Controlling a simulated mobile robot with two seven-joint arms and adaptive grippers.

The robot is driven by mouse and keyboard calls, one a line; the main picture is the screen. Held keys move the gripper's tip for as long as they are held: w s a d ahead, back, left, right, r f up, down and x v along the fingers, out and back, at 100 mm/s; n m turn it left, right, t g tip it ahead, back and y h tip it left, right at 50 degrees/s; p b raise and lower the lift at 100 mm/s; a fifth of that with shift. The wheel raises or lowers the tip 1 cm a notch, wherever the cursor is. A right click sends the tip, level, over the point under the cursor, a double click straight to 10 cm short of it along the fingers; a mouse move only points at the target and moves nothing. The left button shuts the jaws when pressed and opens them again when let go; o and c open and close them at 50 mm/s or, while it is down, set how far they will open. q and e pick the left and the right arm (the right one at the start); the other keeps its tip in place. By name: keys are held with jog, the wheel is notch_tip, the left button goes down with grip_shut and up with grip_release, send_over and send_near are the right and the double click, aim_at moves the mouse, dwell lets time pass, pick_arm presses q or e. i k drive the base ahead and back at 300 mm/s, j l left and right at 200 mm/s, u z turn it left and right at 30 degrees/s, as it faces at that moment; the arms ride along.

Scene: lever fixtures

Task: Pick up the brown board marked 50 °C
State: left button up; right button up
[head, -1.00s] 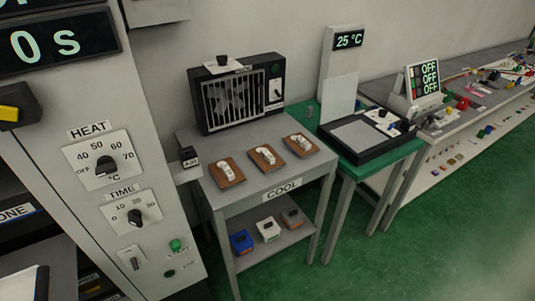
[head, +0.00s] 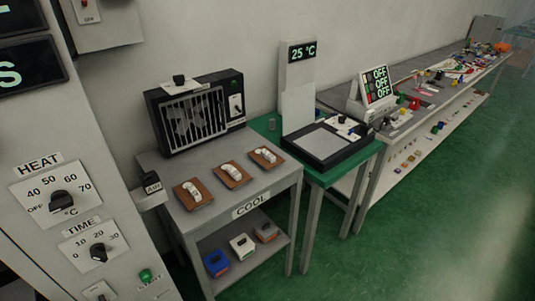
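Three brown boards lie in a row on the grey COOL table, each with a white curved piece on top: a left board (head: 183,200), a middle board (head: 226,182) and a right board (head: 258,162). Any temperature markings on them are too small to read, so I cannot tell which is marked 50 °C. Neither of my grippers is in view.
A black fan unit (head: 196,118) stands behind the boards on the COOL table (head: 165,163). A heat cabinet (head: 100,190) with dials is at the left. A green table (head: 352,165) with a 25 °C display (head: 303,52) adjoins at the right. Green floor (head: 420,235) is open at the front right.

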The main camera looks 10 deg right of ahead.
aim_at(233, 176)
jog(key=i+l+u, duration=0.15)
jog(key=l+u, duration=0.15)
jog(key=u, duration=0.15)
jog(key=l+u, duration=0.45)
jog(key=i+l+u, duration=0.15)
jog(key=l, duration=0.35)
jog(key=l+u, duration=0.15)
jog(key=l, duration=1.45)
jog(key=u, duration=0.05)
